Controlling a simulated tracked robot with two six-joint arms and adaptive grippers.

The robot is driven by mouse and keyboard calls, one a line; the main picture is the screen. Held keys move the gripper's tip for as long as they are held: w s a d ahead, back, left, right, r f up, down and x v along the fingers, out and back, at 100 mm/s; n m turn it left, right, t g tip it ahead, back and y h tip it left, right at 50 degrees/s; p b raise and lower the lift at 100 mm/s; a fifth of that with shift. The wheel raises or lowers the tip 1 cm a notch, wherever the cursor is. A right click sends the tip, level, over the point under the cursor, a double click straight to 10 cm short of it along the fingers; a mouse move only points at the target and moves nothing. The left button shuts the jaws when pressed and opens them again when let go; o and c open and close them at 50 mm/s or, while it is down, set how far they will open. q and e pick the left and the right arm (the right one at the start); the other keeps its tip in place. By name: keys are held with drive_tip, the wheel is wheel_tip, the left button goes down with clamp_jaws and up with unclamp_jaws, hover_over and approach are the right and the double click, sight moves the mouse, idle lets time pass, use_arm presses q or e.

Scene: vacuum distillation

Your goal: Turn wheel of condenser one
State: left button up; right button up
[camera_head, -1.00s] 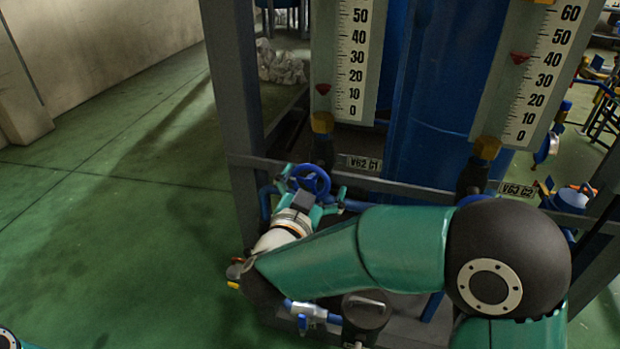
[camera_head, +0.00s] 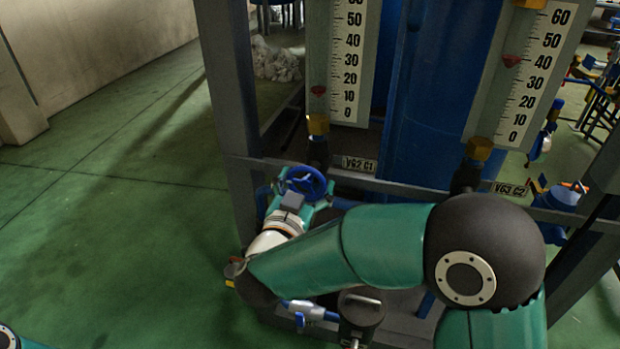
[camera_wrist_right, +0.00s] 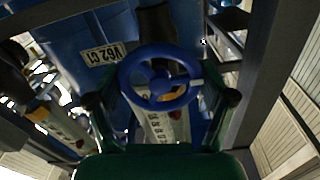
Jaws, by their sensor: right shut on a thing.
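The blue handwheel (camera_head: 305,182) sits below the left gauge, near the tag "V62 C1" (camera_head: 359,164). In the right wrist view the wheel (camera_wrist_right: 160,84) faces me, with the tag (camera_wrist_right: 102,54) to its upper left. My right gripper (camera_head: 300,189) is shut on the wheel, with one green finger on each side of its rim. The right wrist view shows the dark fingertips (camera_wrist_right: 162,98) left and right of the wheel. The wheel's stem is mostly hidden. My left gripper is out of view.
Two scale gauges stand behind, the left one (camera_head: 347,62) and the right one (camera_head: 533,75), each with a red pointer. A blue column (camera_head: 430,120) is between them. A grey frame post (camera_head: 232,110) rises left of the wheel. The green floor (camera_head: 110,200) at left is clear.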

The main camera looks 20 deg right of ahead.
drive_tip(key=n+p, duration=0.3)
drive_tip(key=shift+n, duration=0.3)
drive_tip(key=shift+f+n+p, duration=0.2)
drive_tip(key=shift+n+p, duration=0.65)
drive_tip(key=shift+n, duration=0.25)
drive_tip(key=o, duration=1)
drive_tip(key=shift+r, duration=0.1)
drive_tip(key=shift+s+a, duration=0.4)
drive_tip(key=shift+s, duration=0.1)
drive_tip(key=v, duration=1)
drive_tip(key=shift+s+a, duration=0.2)
drive_tip(key=shift+s, duration=0.15)
